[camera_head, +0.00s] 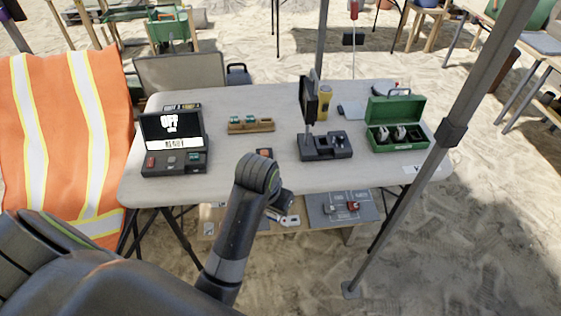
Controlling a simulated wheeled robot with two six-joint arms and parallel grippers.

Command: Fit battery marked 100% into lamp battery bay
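The lamp, as far as I can tell, is the dark device with an upright panel (308,98) and a base with recesses (325,146), right of the table's middle. Small teal-topped blocks, possibly batteries, sit in a wooden tray (250,126) behind it to the left. A dark case with a lit screen (173,140) holds red, grey and teal blocks in its front slots. No 100% mark is readable. My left arm rises from the lower left; its gripper (283,203) hangs by the table's front edge, mostly hidden by my wrist. My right gripper is out of view.
An open green box (396,137) with items inside stands at the table's right. A yellow object (325,103) is behind the lamp. The table top (225,178) is clear near its front. A grey pole (425,190) stands at right; an orange vest (66,140) hangs left.

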